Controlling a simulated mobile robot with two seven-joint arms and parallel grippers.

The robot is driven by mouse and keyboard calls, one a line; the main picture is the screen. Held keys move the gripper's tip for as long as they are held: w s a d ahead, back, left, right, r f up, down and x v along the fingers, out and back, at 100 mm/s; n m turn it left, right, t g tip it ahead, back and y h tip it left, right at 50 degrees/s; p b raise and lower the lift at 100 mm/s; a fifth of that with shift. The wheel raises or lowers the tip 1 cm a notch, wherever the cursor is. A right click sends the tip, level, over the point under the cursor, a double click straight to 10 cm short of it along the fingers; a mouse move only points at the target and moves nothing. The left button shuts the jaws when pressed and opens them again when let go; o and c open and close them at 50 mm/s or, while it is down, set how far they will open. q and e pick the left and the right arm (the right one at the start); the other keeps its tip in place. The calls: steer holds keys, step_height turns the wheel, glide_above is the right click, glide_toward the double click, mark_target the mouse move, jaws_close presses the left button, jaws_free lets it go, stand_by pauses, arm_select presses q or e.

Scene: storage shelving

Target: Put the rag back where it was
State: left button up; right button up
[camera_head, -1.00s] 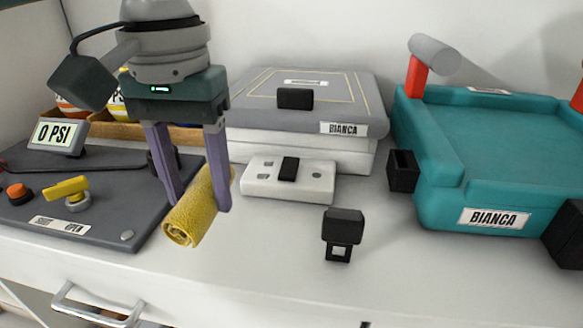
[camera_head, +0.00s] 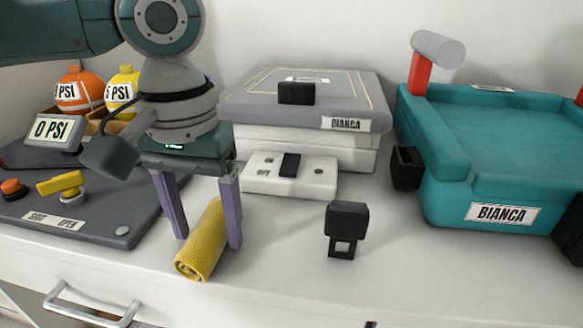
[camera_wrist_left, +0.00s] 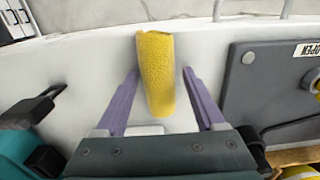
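The rag (camera_head: 204,243) is a yellow, rough-textured roll. It appears to lie on the white counter near the front edge, just right of the dark grey panel. My left gripper (camera_head: 208,242) is above it, pointing down, with its purple fingers on either side of the roll. In the left wrist view the rag (camera_wrist_left: 156,72) lies between the spread fingers (camera_wrist_left: 160,75), with a visible gap at the right finger and a narrow one at the left. The fingers look open and not clamped on it. My right gripper is not in view.
The dark grey panel (camera_head: 100,213) with a yellow valve handle (camera_head: 60,183) is at left. A small black block (camera_head: 346,220) stands to the right of the rag. A white box (camera_head: 290,174), a grey-lidded case (camera_head: 350,90) and a teal bin (camera_head: 450,195) stand behind and right.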

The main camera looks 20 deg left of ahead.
mark_target(206, 223)
arm_select(q)
steer(key=shift+o, duration=0.8)
steer(key=shift+r, duration=0.2)
step_height(206, 223, up, 12)
steer(key=p, duration=0.5)
steer(key=s+d+f+m+t+h, duration=0.25)
steer(key=s+d+f+m, duration=0.4)
steer(key=d+f, duration=0.4)
steer(key=s+a+n+t+y, duration=0.1)
steer(key=s+a+n+y, duration=0.1)
steer(key=s+a, duration=0.5)
steer(key=shift+s+a+f, duration=0.25)
steer(key=shift+s+f, duration=0.15)
steer(key=shift+s, duration=0.75)
